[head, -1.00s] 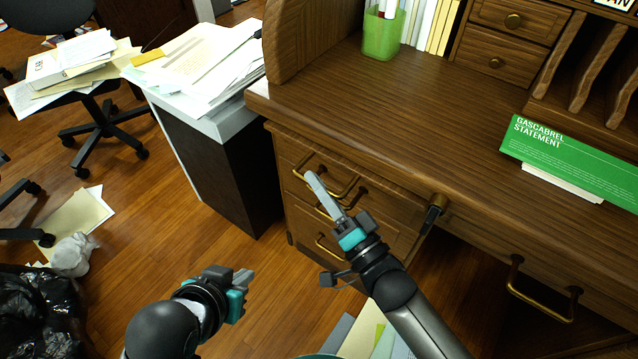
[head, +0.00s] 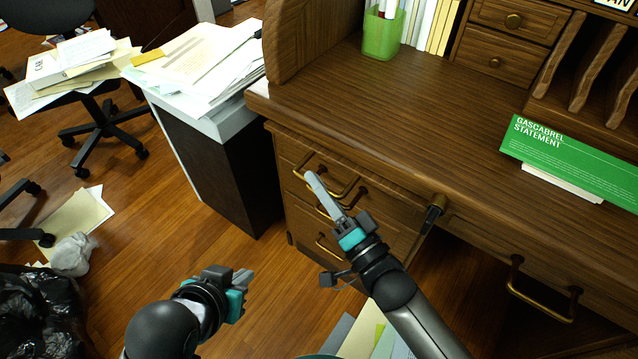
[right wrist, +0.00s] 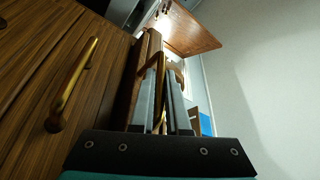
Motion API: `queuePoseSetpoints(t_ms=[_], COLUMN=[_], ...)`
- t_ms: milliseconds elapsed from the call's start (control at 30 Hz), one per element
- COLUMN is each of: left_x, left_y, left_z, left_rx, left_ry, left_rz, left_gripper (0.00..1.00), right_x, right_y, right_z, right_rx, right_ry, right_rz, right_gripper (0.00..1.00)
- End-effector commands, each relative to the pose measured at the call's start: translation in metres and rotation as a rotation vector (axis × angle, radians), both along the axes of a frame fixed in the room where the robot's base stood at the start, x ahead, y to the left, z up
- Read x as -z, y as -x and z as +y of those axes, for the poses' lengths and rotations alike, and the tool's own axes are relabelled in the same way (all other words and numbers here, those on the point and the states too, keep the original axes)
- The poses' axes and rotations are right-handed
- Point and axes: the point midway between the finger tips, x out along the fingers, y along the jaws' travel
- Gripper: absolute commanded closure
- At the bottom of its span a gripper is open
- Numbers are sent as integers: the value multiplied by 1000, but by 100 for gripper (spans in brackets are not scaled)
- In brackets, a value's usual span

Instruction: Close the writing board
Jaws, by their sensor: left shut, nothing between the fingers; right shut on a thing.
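The wooden desk (head: 400,120) has a ledge-like wooden front section (head: 350,155) under its top edge at the left. It looks like the writing board, but I cannot tell how far it sticks out. A brass handle (head: 352,190) is on the front below it. My right gripper (head: 313,178) is at this handle, its long fingers shut on it. In the right wrist view, a brass bar (right wrist: 163,112) shows between the gripper's fingers (right wrist: 166,85). My left gripper (head: 244,278) is shut and empty, low over the floor, apart from the desk.
Another brass handle (head: 540,295) is on the desk front at right. Some floor (head: 170,230) between is clear.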

Motion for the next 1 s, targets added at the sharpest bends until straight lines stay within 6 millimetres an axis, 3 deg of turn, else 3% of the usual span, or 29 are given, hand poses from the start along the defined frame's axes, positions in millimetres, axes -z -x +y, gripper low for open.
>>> queuePoseSetpoints(t_ms=[367,533,567,800,1000], left_x=[0,0,0,0,-1], left_y=[3,2,2,2,2], left_z=[2,3,3,3,3], left_rx=[-2,-3,-4,-4,-5], left_ry=[-6,-9,-10,-10,-9], left_rz=[18,20,18,17,17], left_gripper=[100,100,100,100,100], right_x=[1,1,1,1,1], right_y=[-34,-33,-33,-32,-32], right_z=[-25,-24,-24,-24,-24], right_rx=[1,1,1,-1,-1], right_ry=[3,0,0,0,0], right_rz=[1,2,2,2,0], right_gripper=[100,100,83,56,56])
